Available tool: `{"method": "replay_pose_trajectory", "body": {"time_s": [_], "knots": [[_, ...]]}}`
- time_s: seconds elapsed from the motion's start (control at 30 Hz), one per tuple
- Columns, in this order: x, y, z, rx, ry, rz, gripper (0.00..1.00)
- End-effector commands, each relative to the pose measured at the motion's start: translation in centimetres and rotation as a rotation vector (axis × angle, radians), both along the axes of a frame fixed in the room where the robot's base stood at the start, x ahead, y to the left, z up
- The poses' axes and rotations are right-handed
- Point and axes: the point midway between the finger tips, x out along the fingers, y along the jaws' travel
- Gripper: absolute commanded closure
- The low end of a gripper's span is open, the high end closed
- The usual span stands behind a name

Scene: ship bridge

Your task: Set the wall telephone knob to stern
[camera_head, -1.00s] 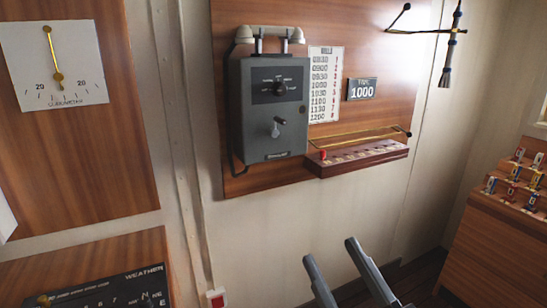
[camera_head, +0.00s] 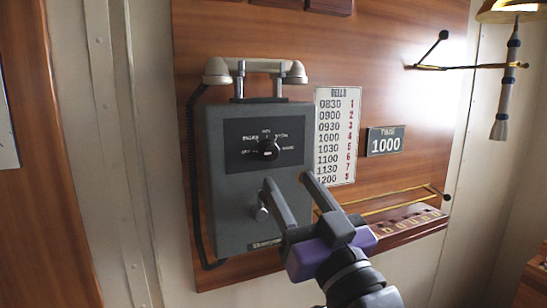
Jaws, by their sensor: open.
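The wall telephone (camera_head: 228,205) is a grey box on a wooden panel, with a cream handset (camera_head: 252,70) resting on its cradle on top. Its black knob (camera_head: 268,150) sits on a dark dial plate (camera_head: 240,135) with several small white labels around it. The labels are too small to read surely, and I cannot tell which one the knob points to. A small crank (camera_head: 262,212) is lower on the box, partly behind a finger. My gripper (camera_head: 288,182) is open and empty, its fingertips below the knob, apart from it in the picture.
A bell schedule card (camera_head: 337,135) and a time plate reading 1000 (camera_head: 385,141) are right of the telephone. A wooden rack with a brass rail (camera_head: 405,228) juts out at lower right. A bell with a hanging rope (camera_head: 506,85) is at upper right.

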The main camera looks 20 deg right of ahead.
Motion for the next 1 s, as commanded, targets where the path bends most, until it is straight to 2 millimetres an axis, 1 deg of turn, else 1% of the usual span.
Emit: {"method": "replay_pose_trajectory", "body": {"time_s": [0.17,0.4,0.6,0.73,1.0], "knots": [[1.1,0.1,0.2,-0.007,0.012,-0.001,0.48],[4.4,0.0,1.7,-0.006,0.010,-0.001,0.48],[6.6,0.0,2.5,-0.006,0.010,0.000,0.48],[7.2,0.0,2.7,-0.008,0.010,-0.002,0.48],[7.3,0.0,2.7,-0.008,0.010,-0.001,0.48]]}}
